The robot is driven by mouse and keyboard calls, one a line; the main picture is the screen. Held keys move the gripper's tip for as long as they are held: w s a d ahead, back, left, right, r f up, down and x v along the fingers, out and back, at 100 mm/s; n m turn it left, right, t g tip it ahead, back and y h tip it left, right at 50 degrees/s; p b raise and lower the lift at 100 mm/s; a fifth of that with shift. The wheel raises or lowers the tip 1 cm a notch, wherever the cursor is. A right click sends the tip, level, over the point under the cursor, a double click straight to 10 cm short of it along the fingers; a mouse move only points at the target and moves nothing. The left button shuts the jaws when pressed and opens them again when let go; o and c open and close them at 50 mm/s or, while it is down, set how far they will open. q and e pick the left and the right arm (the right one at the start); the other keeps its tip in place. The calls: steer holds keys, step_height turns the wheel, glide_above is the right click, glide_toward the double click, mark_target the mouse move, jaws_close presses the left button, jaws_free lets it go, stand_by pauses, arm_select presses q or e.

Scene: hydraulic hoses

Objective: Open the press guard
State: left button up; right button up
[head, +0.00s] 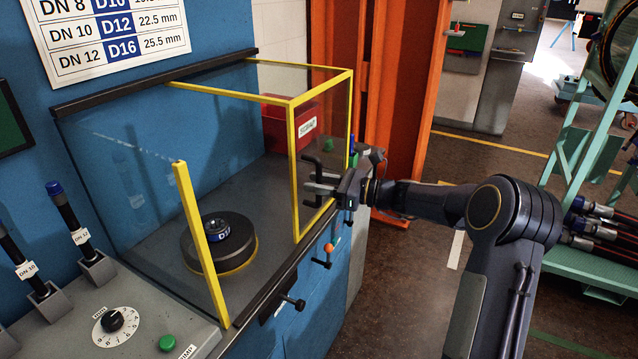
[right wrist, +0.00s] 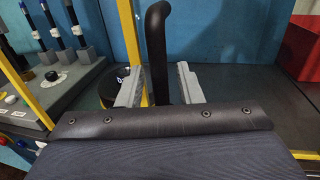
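The press guard (head: 294,172) is a clear box with yellow edges on the blue press bench. A yellow-framed panel stands at its right front, and a yellow post (head: 200,245) at its left front. I cannot tell whether clear material fills the space between them. A black bar handle (head: 323,160) is by the right panel; it also shows upright in the right wrist view (right wrist: 157,45). My right gripper (head: 322,187) is at the handle. Its fingers (right wrist: 160,88) are apart on either side of the bar, with visible gaps. My left gripper is not in view.
A black round die (head: 240,258) sits inside the guard. A dial panel (head: 115,325) with a green button and hose tools are at the left. A red bin (head: 283,125) is behind the guard. A green rack (head: 590,190) with hoses stands at the right; floor between is clear.

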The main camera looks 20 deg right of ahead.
steer(key=b+v, duration=0.1)
steer(key=v, duration=0.6)
steer(key=shift+s+d, duration=0.25)
steer(key=shift+d, duration=0.05)
steer(key=shift+a, duration=0.1)
steer(key=s+a+r+n+g+h, duration=0.1)
steer(key=s+a+n+g+h, duration=0.35)
steer(key=s+a+n, duration=0.95)
steer(key=s+f+n+h, duration=0.1)
steer(key=s+f+n, duration=0.2)
steer(key=s, duration=0.3)
steer(key=s+f+n+g+h, duration=0.1)
steer(key=s+f+n+h, duration=0.1)
steer(key=s, duration=0.5)
steer(key=s+f+n+h, duration=0.2)
steer(key=s+f+n, duration=0.1)
steer(key=s+n, duration=0.2)
steer(key=shift+s+d+f+n+g, duration=0.3)
steer(key=shift+s+f+g, duration=0.1)
steer(key=shift+s, duration=0.25)
